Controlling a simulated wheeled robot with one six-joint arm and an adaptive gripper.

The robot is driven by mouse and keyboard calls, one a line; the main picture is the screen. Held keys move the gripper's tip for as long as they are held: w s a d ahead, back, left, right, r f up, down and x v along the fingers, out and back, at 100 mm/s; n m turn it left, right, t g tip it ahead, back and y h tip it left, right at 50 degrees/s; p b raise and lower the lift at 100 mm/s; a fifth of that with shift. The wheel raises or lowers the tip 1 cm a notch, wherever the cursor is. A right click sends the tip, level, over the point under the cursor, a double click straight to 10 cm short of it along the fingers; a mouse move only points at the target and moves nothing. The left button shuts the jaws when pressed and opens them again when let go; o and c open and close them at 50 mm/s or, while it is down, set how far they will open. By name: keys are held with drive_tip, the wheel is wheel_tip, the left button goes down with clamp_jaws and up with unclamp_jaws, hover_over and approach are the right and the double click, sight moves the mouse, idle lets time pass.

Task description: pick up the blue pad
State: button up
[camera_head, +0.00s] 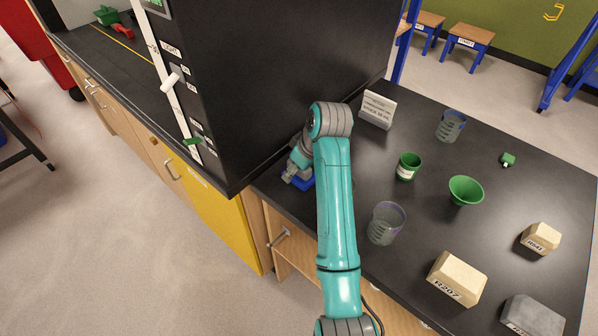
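The blue pad (301,183) lies on the black bench top, close to the base of the black cabinet and near the bench's front edge. Only part of it shows; my teal arm and wrist hide the rest. My gripper (289,178) is at the left side of the pad, low over it. I cannot tell whether it touches the pad. The fingers are too small and partly hidden to tell whether they are open or shut.
The black cabinet (275,80) rises right beside my gripper. Right of my arm stand a clear beaker (385,224), a green cup (408,167), a green bowl (465,190), a sign (377,110), another beaker (451,126) and labelled blocks (456,278).

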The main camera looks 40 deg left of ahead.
wheel_tip(320, 180, up, 10)
idle(0.7)
drive_tip(key=o, duration=0.6)
drive_tip(key=c, duration=0.4)
drive_tip(key=shift+c, duration=0.2)
